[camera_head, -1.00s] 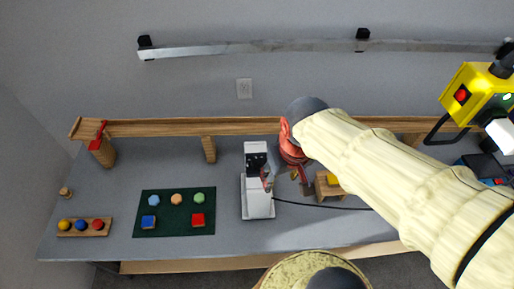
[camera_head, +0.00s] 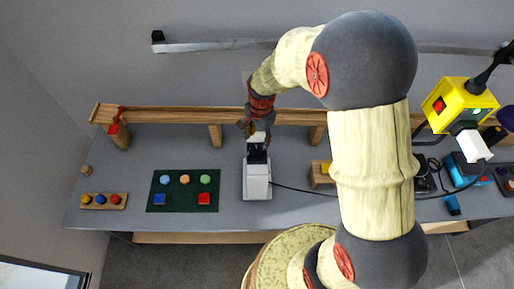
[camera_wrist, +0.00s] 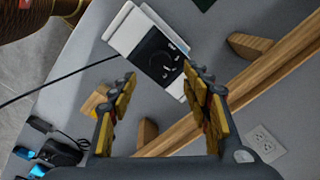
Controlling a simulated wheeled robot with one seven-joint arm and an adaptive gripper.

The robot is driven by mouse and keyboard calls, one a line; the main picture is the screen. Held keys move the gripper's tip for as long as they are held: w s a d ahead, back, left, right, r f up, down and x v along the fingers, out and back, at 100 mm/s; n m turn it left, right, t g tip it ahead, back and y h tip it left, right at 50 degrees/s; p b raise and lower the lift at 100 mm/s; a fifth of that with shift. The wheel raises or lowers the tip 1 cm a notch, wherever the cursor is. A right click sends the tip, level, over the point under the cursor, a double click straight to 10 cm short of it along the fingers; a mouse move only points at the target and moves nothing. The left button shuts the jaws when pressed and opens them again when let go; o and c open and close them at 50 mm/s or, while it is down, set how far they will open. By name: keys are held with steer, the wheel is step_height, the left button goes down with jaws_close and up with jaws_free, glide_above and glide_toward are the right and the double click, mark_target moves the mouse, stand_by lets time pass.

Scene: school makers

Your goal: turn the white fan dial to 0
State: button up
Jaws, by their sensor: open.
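The white fan unit (camera_head: 257,184) stands on the grey table in the head view, with a dark panel at its top end. In the wrist view, the white unit (camera_wrist: 124,33) shows a black face (camera_wrist: 158,56) with pale markings and a dark round part that looks like the dial; its setting cannot be read. My gripper (camera_head: 257,130) is above the far end of the unit. In the wrist view my gripper (camera_wrist: 160,78) is open and empty, its two fingers apart on either side of the lower part of the panel, not visibly touching it.
A wooden rail (camera_head: 180,115) on posts runs along the back, near my gripper. A dark cable (camera_head: 305,190) leads right from the unit. A green mat (camera_head: 184,191) with coloured blocks lies left. A yellow device (camera_head: 465,105) and other gear are at right.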

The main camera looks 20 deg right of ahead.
mark_target(257, 150)
steer(key=shift+w+a+f, duration=0.1)
steer(key=shift+w+f, duration=0.05)
steer(key=shift+f, duration=1.8)
steer(key=shift+w+f, duration=0.15)
steer(key=shift+f, duration=1.8)
steer(key=shift+c, duration=1.2)
steer(key=c, duration=0.9)
